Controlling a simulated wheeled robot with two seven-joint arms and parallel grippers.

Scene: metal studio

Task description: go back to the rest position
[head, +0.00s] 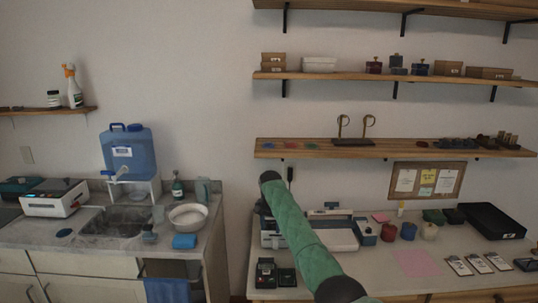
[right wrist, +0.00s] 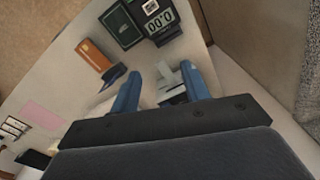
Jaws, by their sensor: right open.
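My right arm's green-sleeved links (head: 300,228) reach up and left across the workbench in the head view. The gripper itself is mostly hidden behind the arm there. In the right wrist view my right gripper (right wrist: 161,70) shows two blue fingers spread apart, with nothing clearly held. A light grey object (right wrist: 170,82) shows between and beyond the fingers; I cannot tell its distance from them. My left gripper is in neither view.
The workbench holds a white device (head: 335,235), a red jar (head: 408,231), a black tray (head: 492,221) and a pink sheet (head: 415,263). A scale display (right wrist: 160,18) shows in the wrist view. A wooden shelf (head: 390,152) hangs above. A sink (head: 118,221) is at left.

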